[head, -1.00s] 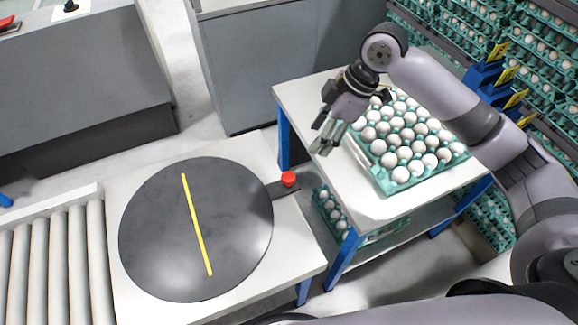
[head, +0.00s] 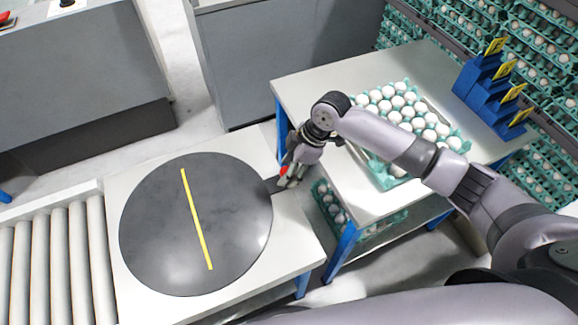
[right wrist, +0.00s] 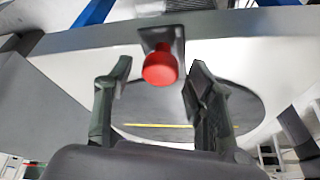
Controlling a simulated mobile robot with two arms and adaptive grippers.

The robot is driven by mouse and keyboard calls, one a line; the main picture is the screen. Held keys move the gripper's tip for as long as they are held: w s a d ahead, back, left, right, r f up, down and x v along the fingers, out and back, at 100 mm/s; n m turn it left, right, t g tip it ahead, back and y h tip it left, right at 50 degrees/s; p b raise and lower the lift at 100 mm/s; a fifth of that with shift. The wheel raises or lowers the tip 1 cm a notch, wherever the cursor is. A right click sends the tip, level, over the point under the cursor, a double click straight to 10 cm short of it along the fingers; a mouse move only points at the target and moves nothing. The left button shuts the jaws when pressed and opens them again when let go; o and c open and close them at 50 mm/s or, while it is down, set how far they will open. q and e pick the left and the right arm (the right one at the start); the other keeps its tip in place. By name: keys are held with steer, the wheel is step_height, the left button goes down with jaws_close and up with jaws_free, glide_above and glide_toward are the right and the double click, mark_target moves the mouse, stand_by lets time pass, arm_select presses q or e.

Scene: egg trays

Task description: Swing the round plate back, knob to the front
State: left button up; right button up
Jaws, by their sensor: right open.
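The round dark plate (head: 160,235) lies on a white table, with a yellow stripe (head: 197,220) across it. Its red knob (head: 284,170) sits on a short tab at the plate's right side in the head view. My right gripper (head: 288,178) is at the knob, partly covering it. In the right wrist view the red knob (right wrist: 160,68) stands between the two open fingers of my right gripper (right wrist: 155,85), apart from both. The plate's far part (right wrist: 180,105) shows beyond the fingers. My left gripper is not in view.
A white table (head: 300,88) on the right bears a teal tray (head: 377,172) of white eggs and a blue rack (head: 490,95) with yellow tags. A roller conveyor (head: 55,255) adjoins the plate's table at left. Stacked egg trays (head: 545,60) stand at upper right.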

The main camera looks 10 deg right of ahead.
jaws_close()
stand_by(0.7)
